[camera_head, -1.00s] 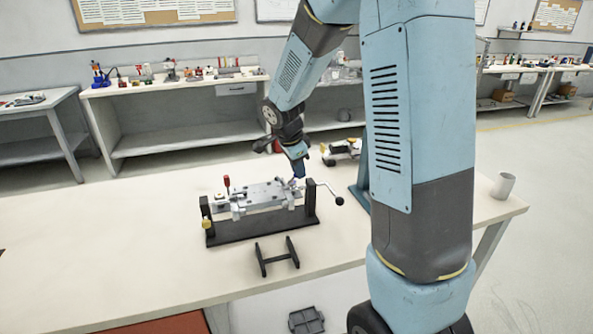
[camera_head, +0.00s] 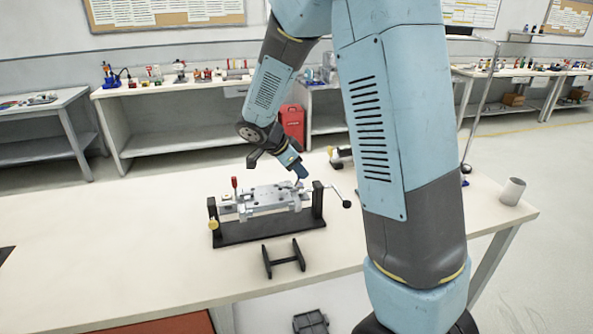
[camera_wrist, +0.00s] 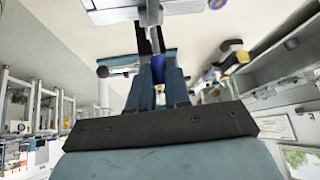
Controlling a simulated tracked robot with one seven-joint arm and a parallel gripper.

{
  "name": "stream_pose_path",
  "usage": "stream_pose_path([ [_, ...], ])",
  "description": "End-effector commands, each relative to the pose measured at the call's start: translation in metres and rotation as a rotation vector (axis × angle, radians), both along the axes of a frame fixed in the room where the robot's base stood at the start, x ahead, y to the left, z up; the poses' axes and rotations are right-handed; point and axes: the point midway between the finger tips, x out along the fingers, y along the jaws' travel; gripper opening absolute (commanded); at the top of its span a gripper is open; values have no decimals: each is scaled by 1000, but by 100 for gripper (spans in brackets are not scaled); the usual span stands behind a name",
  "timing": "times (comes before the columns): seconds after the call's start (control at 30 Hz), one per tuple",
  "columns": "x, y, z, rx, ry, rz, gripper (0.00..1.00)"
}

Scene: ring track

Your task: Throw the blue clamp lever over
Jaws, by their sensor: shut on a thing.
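The clamp fixture (camera_head: 265,200) stands on the bench with a grey plate held across a dark base. A red-handled lever (camera_head: 234,184) stands upright at its left end. The blue clamp lever (camera_head: 301,172) is at its right end, a small dark blue piece at my gripper's tip. My gripper (camera_head: 297,168) reaches down to it from the upper left, tilted, and is shut on it. In the wrist view, the fingers of my gripper (camera_wrist: 158,70) are close together below the fixture's pale blocks (camera_wrist: 150,8); the lever's grip between them is mostly hidden.
A crank with a black knob (camera_head: 346,204) juts out right of the fixture. A small black stand (camera_head: 284,259) lies in front, and a grey cup (camera_head: 512,191) stands at the bench's right end.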

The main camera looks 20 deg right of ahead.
Motion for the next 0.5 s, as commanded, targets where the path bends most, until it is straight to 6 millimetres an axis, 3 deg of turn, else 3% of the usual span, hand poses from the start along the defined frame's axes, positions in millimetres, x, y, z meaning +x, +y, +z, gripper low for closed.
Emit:
stream_pose_path([
  [0.37, 1, 2, 0, 0, -2, 4, 0],
  [0.4, 1, 2, 0, 0, -2, 4, 21],
  [0.5, 1, 2, 0, 0, -1, 3, 31],
])
